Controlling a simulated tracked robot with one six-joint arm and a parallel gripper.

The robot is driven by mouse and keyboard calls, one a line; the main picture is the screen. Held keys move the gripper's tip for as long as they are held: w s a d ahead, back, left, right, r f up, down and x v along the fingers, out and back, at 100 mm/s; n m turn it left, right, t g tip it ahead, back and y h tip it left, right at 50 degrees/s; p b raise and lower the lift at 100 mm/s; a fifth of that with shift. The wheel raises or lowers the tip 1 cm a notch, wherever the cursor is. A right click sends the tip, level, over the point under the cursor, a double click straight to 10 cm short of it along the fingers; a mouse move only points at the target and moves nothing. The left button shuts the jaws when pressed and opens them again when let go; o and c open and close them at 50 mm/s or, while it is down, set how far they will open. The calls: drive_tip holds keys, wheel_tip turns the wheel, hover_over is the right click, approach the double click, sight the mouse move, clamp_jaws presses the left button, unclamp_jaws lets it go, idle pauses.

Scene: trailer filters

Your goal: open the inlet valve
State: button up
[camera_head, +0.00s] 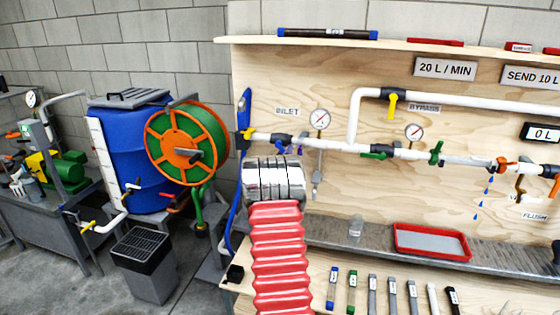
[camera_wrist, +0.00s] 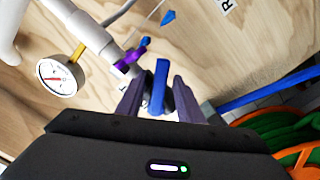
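The inlet label (camera_head: 288,111) is on the wooden panel, above the left part of the white pipe. Below it is a valve with a blue handle (camera_head: 279,148), partly hidden by my arm. In the wrist view the blue handle (camera_wrist: 161,84) lies between the two dark fingers of my gripper (camera_wrist: 158,92), in line with them. The fingers are apart, with a gap visible on each side of the handle; I cannot tell whether either touches it. In the head view my gripper is hidden behind my silver wrist and red arm cover.
A pressure gauge (camera_head: 319,119) and a small purple part (camera_wrist: 130,58) are close to the handle. A blue hose (camera_head: 240,190) and an orange-green reel (camera_head: 187,143) stand further left. A red tray (camera_head: 432,254) is lower right.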

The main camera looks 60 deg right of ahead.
drive_tip(key=v, duration=1.3)
drive_tip(key=shift+a, duration=0.3)
drive_tip(key=shift+c, duration=0.7)
